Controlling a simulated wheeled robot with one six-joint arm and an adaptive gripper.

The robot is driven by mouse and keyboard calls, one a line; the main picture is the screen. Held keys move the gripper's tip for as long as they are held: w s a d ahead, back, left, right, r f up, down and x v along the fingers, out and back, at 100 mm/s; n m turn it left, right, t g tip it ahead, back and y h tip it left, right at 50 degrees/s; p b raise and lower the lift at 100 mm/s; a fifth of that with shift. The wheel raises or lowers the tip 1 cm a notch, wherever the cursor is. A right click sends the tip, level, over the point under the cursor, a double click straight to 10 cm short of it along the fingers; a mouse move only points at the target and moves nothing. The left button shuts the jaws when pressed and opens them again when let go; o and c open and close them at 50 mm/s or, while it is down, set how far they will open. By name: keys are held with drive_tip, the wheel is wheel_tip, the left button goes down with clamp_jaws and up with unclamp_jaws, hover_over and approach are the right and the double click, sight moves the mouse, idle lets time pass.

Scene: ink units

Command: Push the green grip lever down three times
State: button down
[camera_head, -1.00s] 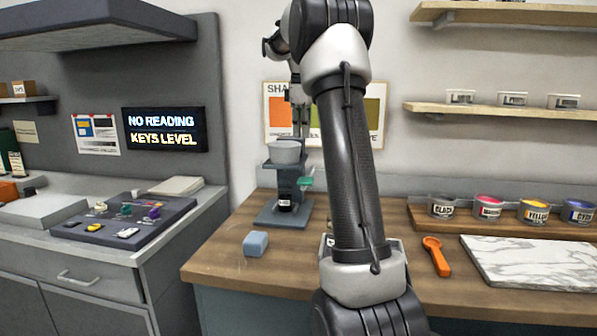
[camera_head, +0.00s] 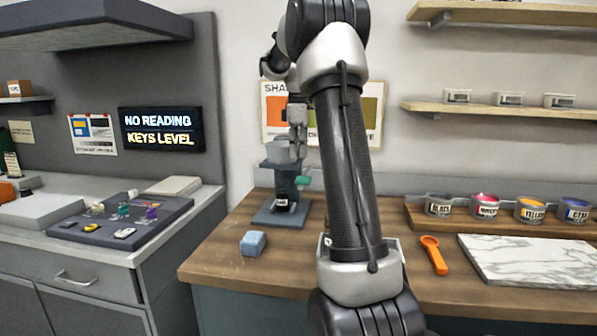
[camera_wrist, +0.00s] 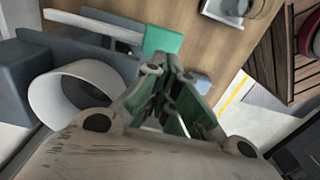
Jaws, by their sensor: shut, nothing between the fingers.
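The green grip lever (camera_head: 303,180) sticks out to the right from a blue-grey dispenser stand (camera_head: 284,183) on the wooden bench. A grey cup (camera_head: 279,147) sits on top of the stand. In the wrist view the lever (camera_wrist: 163,39) is a flat green block on a pale arm, beside the round cup (camera_wrist: 72,98). My gripper (camera_head: 297,152) hangs above the lever, beside the cup. Its fingers (camera_wrist: 173,68) are shut and empty, with green inner faces. In the wrist view they appear close to the lever; I cannot tell whether they touch.
A blue sponge-like block (camera_head: 253,243) lies at the front left of the bench. An orange scoop (camera_head: 434,255), a marble slab (camera_head: 530,262) and several ink tins (camera_head: 485,206) are to the right. A screen (camera_head: 161,129) reads "NO READING" and "KEYS LEVEL". A key panel (camera_head: 108,232) is at left.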

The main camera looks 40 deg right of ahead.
sight(299, 179)
wheel_tip(299, 179, down, 7)
drive_tip(key=shift+r, duration=0.15)
idle(0.4)
